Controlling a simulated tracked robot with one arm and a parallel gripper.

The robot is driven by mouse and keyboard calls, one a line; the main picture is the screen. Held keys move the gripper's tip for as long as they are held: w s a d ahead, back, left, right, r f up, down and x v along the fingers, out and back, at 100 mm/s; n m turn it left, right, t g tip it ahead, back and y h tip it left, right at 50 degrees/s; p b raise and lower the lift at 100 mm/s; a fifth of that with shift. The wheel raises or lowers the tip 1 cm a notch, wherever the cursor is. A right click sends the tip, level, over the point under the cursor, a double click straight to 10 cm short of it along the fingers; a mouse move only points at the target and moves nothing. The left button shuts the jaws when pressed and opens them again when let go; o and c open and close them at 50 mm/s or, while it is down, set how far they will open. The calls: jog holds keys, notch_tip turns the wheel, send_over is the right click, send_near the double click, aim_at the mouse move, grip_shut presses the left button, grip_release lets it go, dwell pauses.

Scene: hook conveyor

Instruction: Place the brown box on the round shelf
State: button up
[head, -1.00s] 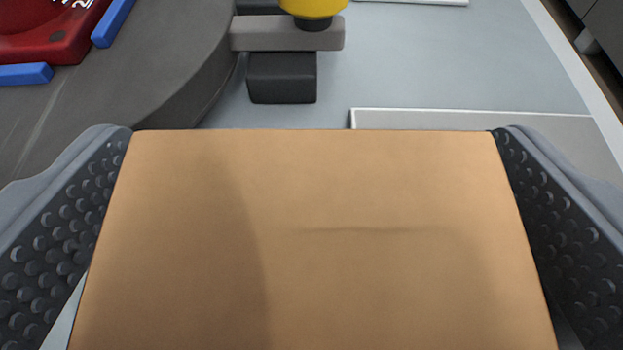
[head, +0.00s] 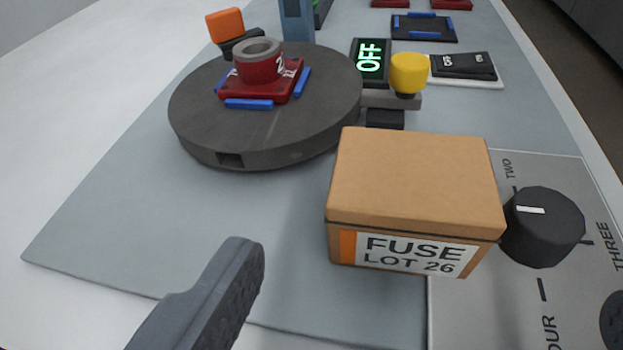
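The brown box (head: 415,180) is upright at the right, with a white label reading "FUSE LOT 26" on its near side. It is near the edge between the blue-grey mat and a dial panel; its underside is hidden. The round shelf (head: 320,115) is a dark grey disc at upper left, apart from the box. A red base with blue edge pieces and a red ring-shaped part (head: 258,62) are on the shelf. One finger of my gripper (head: 215,290) shows at lower left, apart from the box, with nothing against its pad. The other finger is out of view.
A yellow knob (head: 408,72), a green "OFF" display (head: 370,60) and a black rocker switch (head: 463,66) stand behind the box. The panel with a black dial (head: 543,226) is at the right. The mat (head: 180,225) before the shelf is clear.

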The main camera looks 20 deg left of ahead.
notch_tip(320, 180, up, 17)
jog(key=w, duration=0.2)
jog(key=s+a+r, duration=0.1)
jog(key=s+r, duration=0.3)
jog(key=r, duration=0.7)
jog(key=s+r+t, duration=0.1)
jog(key=s+r, duration=0.4)
jog(key=r, duration=0.7)
jog(key=shift+s+a+t, duration=0.15)
jog(key=shift+a+t, duration=0.15)
jog(key=shift+a, duration=0.05)
jog(key=s+a+r, duration=0.1)
jog(key=s+r, duration=0.2)
jog(key=s+a+r, duration=0.1)
jog(key=s+r, duration=0.2)
jog(key=s+a+r, duration=0.1)
jog(key=s+r, duration=0.1)
jog(key=r, duration=0.1)
jog(key=shift+s+r, duration=0.1)
jog(key=shift+s, duration=0.3)
jog(key=c, duration=0.4)
